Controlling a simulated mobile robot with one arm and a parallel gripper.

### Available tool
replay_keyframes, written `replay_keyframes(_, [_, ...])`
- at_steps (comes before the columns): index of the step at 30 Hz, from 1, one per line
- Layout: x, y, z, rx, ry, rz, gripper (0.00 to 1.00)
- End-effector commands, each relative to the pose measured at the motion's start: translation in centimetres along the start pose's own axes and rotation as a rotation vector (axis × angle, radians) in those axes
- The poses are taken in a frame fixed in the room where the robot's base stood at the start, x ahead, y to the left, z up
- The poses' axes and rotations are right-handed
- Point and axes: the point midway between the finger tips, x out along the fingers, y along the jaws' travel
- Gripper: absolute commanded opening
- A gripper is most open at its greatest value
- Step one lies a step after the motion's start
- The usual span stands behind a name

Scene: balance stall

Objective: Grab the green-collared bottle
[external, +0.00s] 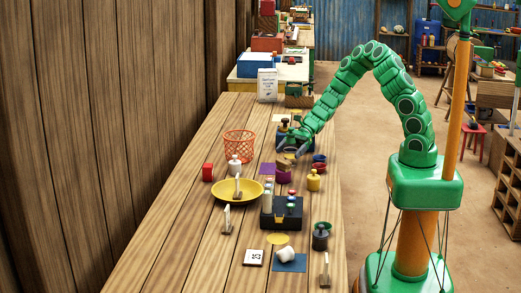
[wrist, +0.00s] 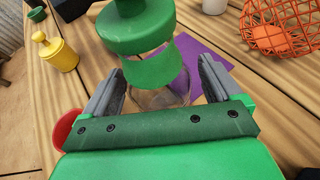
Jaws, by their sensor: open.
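In the wrist view the bottle has a green collar (wrist: 152,72), a wide dark green top (wrist: 135,25) above it and clear glass below. It stands between the two grey fingers of my gripper (wrist: 162,68), which are apart, one on each side. I cannot tell whether either finger touches it. The lower glass is partly hidden by my gripper. In the external view my gripper (external: 289,150) is low over the far middle of the table, and the bottle is too small and covered there to make out clearly.
A purple mat (wrist: 205,58) lies by the bottle. A yellow knobbed weight (wrist: 60,54) and a red bowl (wrist: 64,126) are to the left. An orange wire basket (wrist: 282,22) is at right. A yellow dish (external: 222,194) and a dark rack (external: 291,217) stand nearer on the table.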

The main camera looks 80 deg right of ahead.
Motion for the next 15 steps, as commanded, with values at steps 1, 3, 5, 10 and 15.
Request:
replay_keyframes(1, [0.49, 0.05, 0.04, 0.000, -0.001, 0.002, 0.92])
replay_keyframes(3, [0.94, 0.05, 0.06, 0.000, -0.001, 0.002, 0.92])
replay_keyframes(5, [1.18, 0.04, 0.07, 0.000, -0.002, 0.001, 0.92])
replay_keyframes(10, [1.42, 0.02, 0.06, -0.001, -0.002, 0.000, 0.92])
replay_keyframes(15, [1.40, 0.02, 0.06, -0.001, -0.001, 0.000, 0.88])
